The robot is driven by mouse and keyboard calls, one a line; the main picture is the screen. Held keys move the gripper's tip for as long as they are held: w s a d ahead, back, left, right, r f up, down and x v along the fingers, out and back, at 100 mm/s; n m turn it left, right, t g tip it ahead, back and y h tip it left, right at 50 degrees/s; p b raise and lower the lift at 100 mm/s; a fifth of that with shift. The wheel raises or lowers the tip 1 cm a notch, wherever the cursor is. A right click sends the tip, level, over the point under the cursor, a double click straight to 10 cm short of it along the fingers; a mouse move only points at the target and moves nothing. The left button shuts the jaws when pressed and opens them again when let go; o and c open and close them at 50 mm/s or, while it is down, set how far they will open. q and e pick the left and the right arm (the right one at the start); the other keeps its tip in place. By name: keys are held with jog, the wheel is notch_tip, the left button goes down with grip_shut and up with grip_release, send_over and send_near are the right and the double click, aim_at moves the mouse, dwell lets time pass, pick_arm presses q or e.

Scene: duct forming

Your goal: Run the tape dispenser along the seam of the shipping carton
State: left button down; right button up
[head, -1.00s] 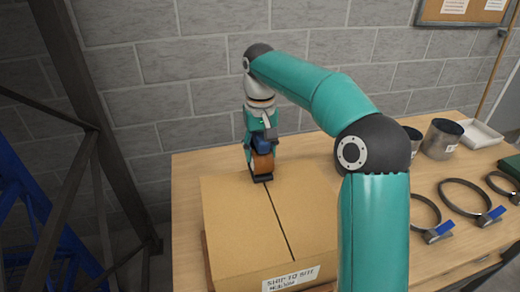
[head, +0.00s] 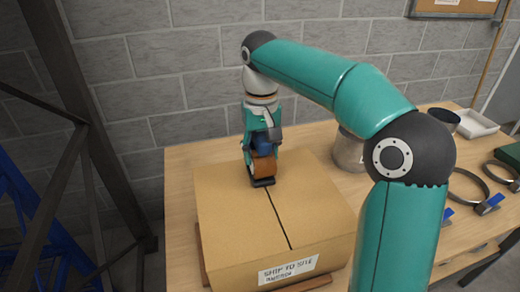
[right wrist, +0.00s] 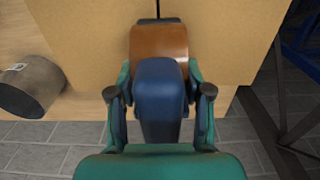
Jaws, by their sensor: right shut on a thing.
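The shipping carton (head: 235,220) is closed on the wooden table, with a dark seam (head: 277,218) running along its top and a "SHIP TO SITE" label on its near face. My right gripper (head: 262,138) is shut on the tape dispenser, which has a blue handle and a brown tape roll (head: 264,166). The dispenser's dark foot is at the far end of the seam and looks to touch the carton top. In the right wrist view the blue handle (right wrist: 160,95) is between the two fingers, with the brown roll (right wrist: 158,42) beyond it. My left gripper is not in view.
A metal cylinder (head: 349,150) stands behind the carton to the right. Ring clamps (head: 470,186) with blue parts and a white tray (head: 475,124) are on the right of the table. A block wall (head: 140,70) is behind, and a dark metal frame (head: 85,120) stands at left.

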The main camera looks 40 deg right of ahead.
aim_at(268, 169)
jog(key=shift+s+a, duration=0.1)
jog(key=shift+s, duration=0.05)
jog(key=shift+s+a+f+b, duration=0.1)
jog(key=shift+s+a+b, duration=0.3)
jog(key=shift+s, duration=0.25)
jog(key=shift+s+a+f+b, duration=0.1)
jog(key=shift+s+a+b, duration=0.25)
jog(key=shift+s, duration=0.3)
jog(key=shift+s+a+b, duration=0.2)
jog(key=shift+s+a, duration=0.05)
jog(key=shift+s, duration=0.25)
jog(key=shift+s+a+b, duration=0.2)
jog(key=shift+s+a, duration=0.05)
jog(key=shift+s, duration=0.2)
jog(key=shift+s+a+r, duration=0.2)
jog(key=shift+s+a, duration=0.15)
jog(key=shift+s, duration=0.3)
jog(key=s+a+b, duration=0.1)
jog(key=s+a, duration=0.2)
jog(key=s, duration=0.2)
jog(key=shift+s, duration=0.4)
